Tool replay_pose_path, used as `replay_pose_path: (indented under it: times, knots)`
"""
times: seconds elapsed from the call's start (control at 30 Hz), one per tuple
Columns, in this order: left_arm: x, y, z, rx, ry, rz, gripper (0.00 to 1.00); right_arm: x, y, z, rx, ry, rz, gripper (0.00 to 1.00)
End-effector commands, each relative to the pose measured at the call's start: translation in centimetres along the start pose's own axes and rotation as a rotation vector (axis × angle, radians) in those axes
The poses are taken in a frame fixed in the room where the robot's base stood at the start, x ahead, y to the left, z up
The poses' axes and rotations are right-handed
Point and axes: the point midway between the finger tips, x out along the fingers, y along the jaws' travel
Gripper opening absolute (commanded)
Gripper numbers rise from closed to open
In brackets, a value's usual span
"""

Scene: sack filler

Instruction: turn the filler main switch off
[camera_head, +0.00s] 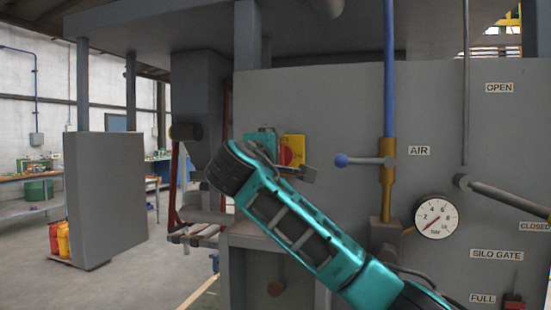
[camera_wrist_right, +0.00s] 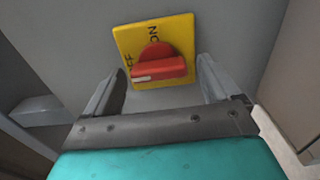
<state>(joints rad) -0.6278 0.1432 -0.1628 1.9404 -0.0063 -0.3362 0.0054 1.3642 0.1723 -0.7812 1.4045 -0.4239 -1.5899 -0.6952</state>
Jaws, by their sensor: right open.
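The main switch is a red rotary knob (camera_wrist_right: 160,64) on a yellow plate (camera_wrist_right: 180,32). In the right wrist view its handle lies roughly level, with a white mark at its left end near partly hidden "FF" lettering; "ON" reads at the plate's top. In the head view the red knob (camera_head: 285,155) and yellow plate (camera_head: 295,146) show just behind my right gripper (camera_head: 300,168). My right gripper, also in the wrist view (camera_wrist_right: 162,70), is open, its fingers on either side of the knob. Contact cannot be told. My left gripper is not in view.
The grey filler panel (camera_head: 330,110) stands close behind the switch. A blue air lever (camera_head: 342,160), a pressure gauge (camera_head: 436,217) and a silo gate lever (camera_head: 500,195) are to the right. A grey board (camera_head: 103,195) stands left, with open floor beside it.

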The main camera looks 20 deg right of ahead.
Motion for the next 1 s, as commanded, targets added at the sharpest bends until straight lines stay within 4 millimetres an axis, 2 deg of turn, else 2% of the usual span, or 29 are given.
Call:
replay_pose_path:
  times: [0.13,0.23,0.7,0.8,1.0]
  knots:
    - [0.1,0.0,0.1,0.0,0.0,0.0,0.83,-0.2,0.0,0.0,0.001,0.0,0.001,0.89]
    - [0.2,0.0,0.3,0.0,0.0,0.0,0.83,-1.1,0.0,0.0,0.002,0.001,0.002,0.89]
    - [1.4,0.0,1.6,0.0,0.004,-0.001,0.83,-10.7,-0.1,-0.1,0.002,0.004,0.001,0.89]
    - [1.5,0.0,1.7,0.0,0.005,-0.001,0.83,-11.9,-0.1,-0.1,0.001,0.002,0.001,0.89]
    - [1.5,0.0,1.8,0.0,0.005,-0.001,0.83,-12.9,0.0,0.0,0.0,0.0,0.0,0.89]
